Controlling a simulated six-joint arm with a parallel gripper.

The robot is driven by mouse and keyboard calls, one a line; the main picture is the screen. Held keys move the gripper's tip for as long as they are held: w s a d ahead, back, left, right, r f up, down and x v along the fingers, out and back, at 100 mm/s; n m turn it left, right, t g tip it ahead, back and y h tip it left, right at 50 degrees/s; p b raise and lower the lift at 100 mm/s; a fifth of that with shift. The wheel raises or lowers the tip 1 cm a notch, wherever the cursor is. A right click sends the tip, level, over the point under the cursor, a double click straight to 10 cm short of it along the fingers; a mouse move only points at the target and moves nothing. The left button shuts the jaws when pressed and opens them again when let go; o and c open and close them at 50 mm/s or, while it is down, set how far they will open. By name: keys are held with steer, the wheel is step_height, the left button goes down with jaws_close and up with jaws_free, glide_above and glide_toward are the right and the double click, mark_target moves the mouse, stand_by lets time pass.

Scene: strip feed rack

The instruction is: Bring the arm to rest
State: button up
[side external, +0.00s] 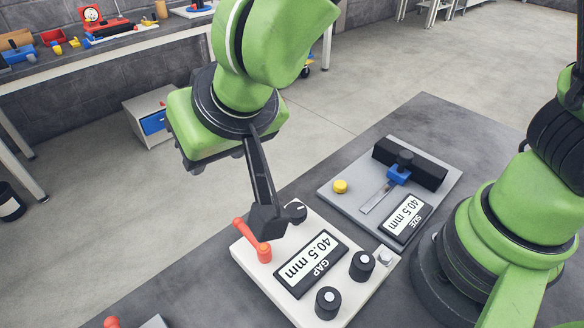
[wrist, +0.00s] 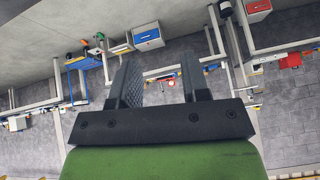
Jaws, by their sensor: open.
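My gripper (side external: 267,215) hangs in the side external view at the end of my green arm, its dark finger in front of the far edge of a white panel (side external: 345,308). Whether it touches the panel cannot be told. In the wrist view my gripper (wrist: 160,82) shows two dark fingers spread apart, with nothing between them. The panel has a red lever (side external: 250,240), several black knobs (side external: 362,265) and a GAP display (side external: 310,264) reading 40.5 mm.
A grey plate (side external: 340,206) beside the panel carries a black block (side external: 425,165), a blue slider (side external: 398,174), a yellow button (side external: 340,186) and a SIZE display (side external: 404,219) reading 40.5 mm. A cluttered bench (side external: 100,60) stands behind. Open floor lies between.

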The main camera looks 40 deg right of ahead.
steer(key=d+r+t+y, duration=0.2)
steer(key=d+r+y, duration=0.1)
steer(key=r, duration=0.4)
steer(key=d+r+t+y, duration=0.1)
steer(key=d+r+y, duration=0.25)
steer(key=r, duration=0.35)
steer(key=s+d+f+m+g+h, duration=0.2)
steer(key=s+d+h, duration=0.3)
steer(key=s+d, duration=0.7)
steer(key=s+m, duration=0.1)
steer(key=s, duration=0.1)
steer(key=shift+s+d+f+g, duration=0.25)
steer(key=shift+s+d+g, duration=0.05)
steer(key=shift+s+d, duration=0.1)
